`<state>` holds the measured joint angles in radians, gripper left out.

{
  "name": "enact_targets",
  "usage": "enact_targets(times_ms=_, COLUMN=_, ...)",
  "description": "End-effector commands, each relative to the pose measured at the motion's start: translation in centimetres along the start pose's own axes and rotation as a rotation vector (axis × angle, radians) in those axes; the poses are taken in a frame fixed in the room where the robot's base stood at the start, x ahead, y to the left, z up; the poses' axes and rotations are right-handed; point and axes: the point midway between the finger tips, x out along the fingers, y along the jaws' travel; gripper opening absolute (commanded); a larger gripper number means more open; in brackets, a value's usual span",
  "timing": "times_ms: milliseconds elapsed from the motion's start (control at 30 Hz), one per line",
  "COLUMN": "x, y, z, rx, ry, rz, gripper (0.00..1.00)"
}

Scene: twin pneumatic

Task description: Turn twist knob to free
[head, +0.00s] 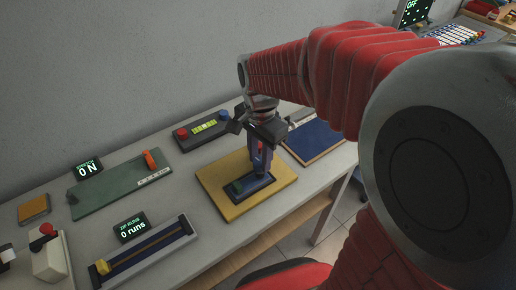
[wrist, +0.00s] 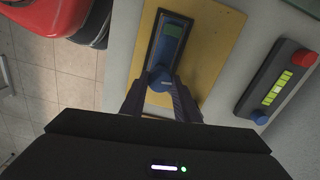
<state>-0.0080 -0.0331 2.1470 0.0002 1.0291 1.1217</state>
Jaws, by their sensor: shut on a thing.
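The twist knob appears to be the round blue knob (wrist: 160,78) at one end of a dark framed panel (wrist: 148,60) on a yellow board (wrist: 209,52). A green and blue strip (wrist: 170,40) runs along the panel beyond the knob. My gripper (wrist: 160,92) is shut on the blue knob, with one finger on each side of it. In the head view my gripper (head: 262,168) points down over the panel on the yellow board (head: 218,188), and its fingers mostly hide the knob. The knob's marking is too small to read.
A dark box (head: 205,130) with red and blue buttons stands behind the board. A green panel (head: 112,188) with an orange lever and a slider unit (head: 150,252) lie to the left. A dark blue panel (head: 314,140) lies to the right, close to my arm. The table's front edge is near.

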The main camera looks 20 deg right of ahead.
Motion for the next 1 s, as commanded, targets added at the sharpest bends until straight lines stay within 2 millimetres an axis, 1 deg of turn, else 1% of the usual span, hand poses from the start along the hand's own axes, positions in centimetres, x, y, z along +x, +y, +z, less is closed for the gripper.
enact_targets(times_ms=33, x=-0.27, y=-0.36, z=-0.26, rx=0.026, ry=0.008, rz=-0.012, gripper=0.06)
enact_targets(times_ms=300, x=-0.27, y=-0.36, z=-0.27, rx=0.123, ry=0.007, rz=-0.013, gripper=0.06)
enact_targets(times_ms=767, x=-0.28, y=-0.35, z=-0.29, rx=0.139, ry=0.007, rz=-0.013, gripper=0.06)
enact_targets(times_ms=800, x=-0.28, y=-0.35, z=-0.29, rx=0.139, ry=0.007, rz=-0.013, gripper=0.31)
enact_targets(times_ms=1000, x=-0.16, y=-0.19, z=-0.19, rx=0.139, ry=0.004, rz=-0.007, gripper=0.45)
